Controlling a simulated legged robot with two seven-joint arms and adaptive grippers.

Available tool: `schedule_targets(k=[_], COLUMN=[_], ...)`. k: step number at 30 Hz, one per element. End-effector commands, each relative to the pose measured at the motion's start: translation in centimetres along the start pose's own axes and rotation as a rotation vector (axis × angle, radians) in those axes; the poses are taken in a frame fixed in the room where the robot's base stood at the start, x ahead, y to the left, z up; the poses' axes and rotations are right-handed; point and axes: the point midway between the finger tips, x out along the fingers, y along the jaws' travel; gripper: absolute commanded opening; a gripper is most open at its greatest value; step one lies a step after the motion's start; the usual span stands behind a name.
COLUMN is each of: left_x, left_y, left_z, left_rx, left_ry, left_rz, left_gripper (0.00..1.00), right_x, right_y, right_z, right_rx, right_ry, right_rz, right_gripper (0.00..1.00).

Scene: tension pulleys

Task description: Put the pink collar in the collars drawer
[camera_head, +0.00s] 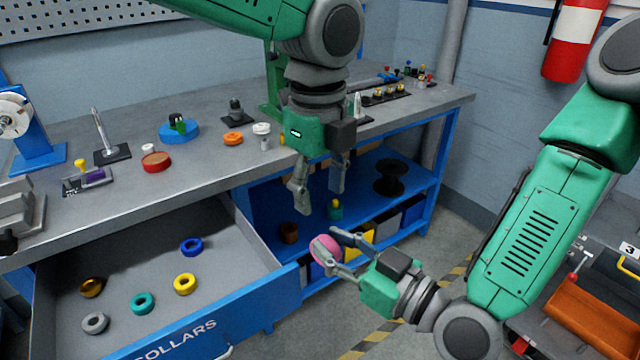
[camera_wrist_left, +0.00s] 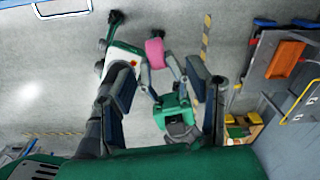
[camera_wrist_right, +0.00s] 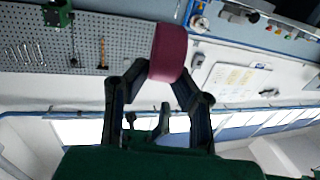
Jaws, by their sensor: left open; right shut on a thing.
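The pink collar (camera_head: 326,249) is between the fingertips of my right gripper (camera_head: 338,247), which is shut on it. It is held in the air just right of the open collars drawer (camera_head: 283,285). It also shows in the left wrist view (camera_wrist_left: 155,53) and in the right wrist view (camera_wrist_right: 168,52). My left gripper (camera_head: 319,200) is open and empty, above and a little behind the right one, in front of the bench. The drawer front reads COLLARS. Several collars lie inside it: blue (camera_head: 191,247), yellow (camera_head: 185,284), teal (camera_head: 143,303), grey (camera_head: 95,323) and brown (camera_head: 92,287).
The workbench top (camera_head: 210,170) holds an orange ring (camera_head: 233,139), a red round part (camera_head: 156,162) and a blue part (camera_head: 179,131). A blue shelf (camera_head: 370,195) with a black spool (camera_head: 390,178) is under the bench. The drawer's right area has bare floor.

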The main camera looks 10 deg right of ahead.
Motion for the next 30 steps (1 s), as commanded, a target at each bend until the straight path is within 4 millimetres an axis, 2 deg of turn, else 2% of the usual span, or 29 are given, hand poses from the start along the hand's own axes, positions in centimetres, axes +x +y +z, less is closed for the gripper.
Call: schedule_targets(k=[9,15,21,30], left_x=[6.1,9.2,10.7,11.0], left_y=[0.2,0.2,0.2,0.1], left_z=[-0.1,-0.1,-0.1,-0.1], left_rx=[-0.001,-0.002,-0.002,-0.003], left_ry=[0.003,0.002,0.002,0.002], left_rz=[0.007,0.006,0.004,0.003], left_gripper=[0.45,0.45,0.45,0.45], right_x=[0.0,0.0,0.0,0.0], right_y=[0.0,0.0,0.0,0.0], right_z=[0.0,0.0,0.0,0.0], right_rx=[0.000,0.000,0.000,0.000], right_ry=[0.000,0.001,0.000,0.000], right_rz=[0.000,0.000,0.000,0.000], right_gripper=[0.00,0.00,0.00,0.00])
